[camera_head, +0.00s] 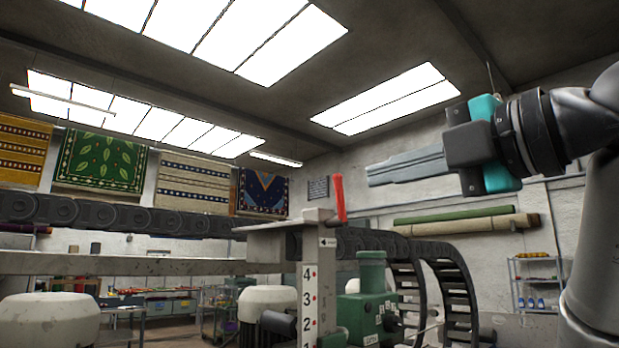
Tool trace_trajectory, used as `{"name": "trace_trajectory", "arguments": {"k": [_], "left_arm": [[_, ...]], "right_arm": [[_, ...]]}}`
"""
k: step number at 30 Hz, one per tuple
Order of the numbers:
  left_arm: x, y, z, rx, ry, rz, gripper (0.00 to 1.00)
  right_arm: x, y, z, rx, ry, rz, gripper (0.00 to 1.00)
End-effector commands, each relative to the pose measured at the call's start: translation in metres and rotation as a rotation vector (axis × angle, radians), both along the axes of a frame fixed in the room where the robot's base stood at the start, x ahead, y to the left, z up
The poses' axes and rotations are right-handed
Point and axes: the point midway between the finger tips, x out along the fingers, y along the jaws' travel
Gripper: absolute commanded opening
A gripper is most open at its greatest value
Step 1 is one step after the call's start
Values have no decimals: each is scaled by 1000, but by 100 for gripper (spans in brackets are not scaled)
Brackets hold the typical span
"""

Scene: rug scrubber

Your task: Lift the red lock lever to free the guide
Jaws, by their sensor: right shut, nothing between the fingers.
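The red lock lever (339,198) stands nearly upright, tilted slightly, at the top of a pale post (309,290) in the middle of the view. The post carries a number scale with red marks. A flat grey plate (280,225) reaches left from the post top, beside the lever's foot. My right gripper (468,147), dark with teal parts, is above and to the right of the lever, clearly apart from it. It is shut and empty. My left gripper is not in view. Which part is the guide I cannot tell.
A green machine unit (370,310) stands just right of the post. Black cable chains (455,285) curve down behind it. A long rail (120,264) runs left, with white rounded housings (48,318) below. Rolled rugs (470,224) hang on the back wall. Space around the lever's top looks open.

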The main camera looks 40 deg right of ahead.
Motion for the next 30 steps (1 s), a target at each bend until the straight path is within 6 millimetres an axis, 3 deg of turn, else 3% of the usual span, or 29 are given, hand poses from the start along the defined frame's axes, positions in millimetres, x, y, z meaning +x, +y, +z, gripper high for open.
{"name": "trace_trajectory", "arguments": {"k": [5,17,22,30], "left_arm": [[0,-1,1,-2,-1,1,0],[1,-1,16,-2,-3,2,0],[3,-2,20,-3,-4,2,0],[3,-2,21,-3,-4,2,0]], "right_arm": [[18,1,-1,1,6,0,0],[100,4,0,-1,6,2,0],[107,-22,4,2,2,-2,0],[110,-34,6,-1,0,1,0]]}}
